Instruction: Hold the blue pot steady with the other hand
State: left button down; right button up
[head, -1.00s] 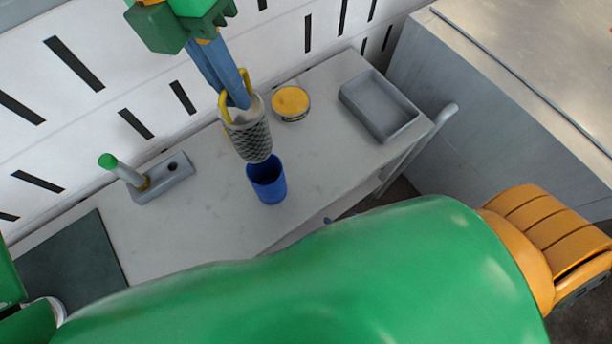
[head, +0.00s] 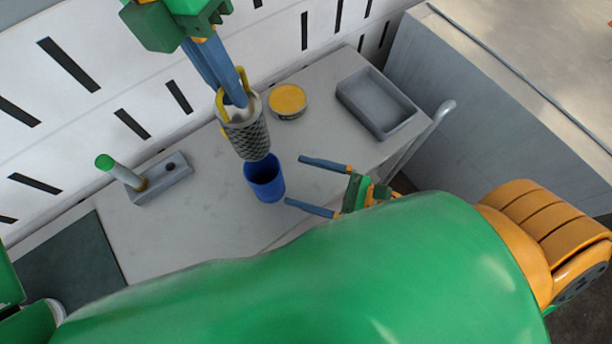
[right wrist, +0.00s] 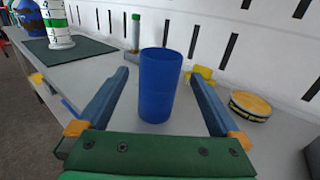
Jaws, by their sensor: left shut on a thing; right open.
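The blue pot (head: 264,178) stands upright and open on the grey table, and in the right wrist view (right wrist: 160,85) it is between my finger lines. My right gripper (head: 294,181) is open just right of the pot, its two blue fingers pointing at it. No contact with the pot shows. My left gripper (head: 239,98) reaches down from the top, shut on a grey knurled holder (head: 248,137) with yellow handles. In the head view, the holder's lower end overlaps the pot's far rim; I cannot tell its height or distance from the pot.
A yellow-topped round tin (head: 287,100) and a grey tray (head: 378,104) stand to the right. A grey block with a green-tipped peg (head: 120,172) is at left. A dark mat (head: 70,262) covers the left end. The slotted wall (head: 90,95) runs behind. My green arm hides the front edge.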

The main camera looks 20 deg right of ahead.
aim_at(254, 157)
jog(key=x, duration=1.2)
jog(key=shift+w+r, duration=0.15)
jog(key=shift+r, duration=0.2)
jog(key=c, duration=1.2)
pick_arm(q)
jog(key=m, duration=0.5)
jog(key=shift+w+f+g+y, duration=0.1)
jog(key=shift+f+g+y, duration=0.2)
jog(key=shift+f+y, duration=0.1)
pick_arm(e)
jog(key=shift+c, duration=0.2)
pick_arm(q)
jog(key=shift+m, duration=0.5)
notch_tip(254, 157, down, 18)
jog(key=shift+a, duration=0.1)
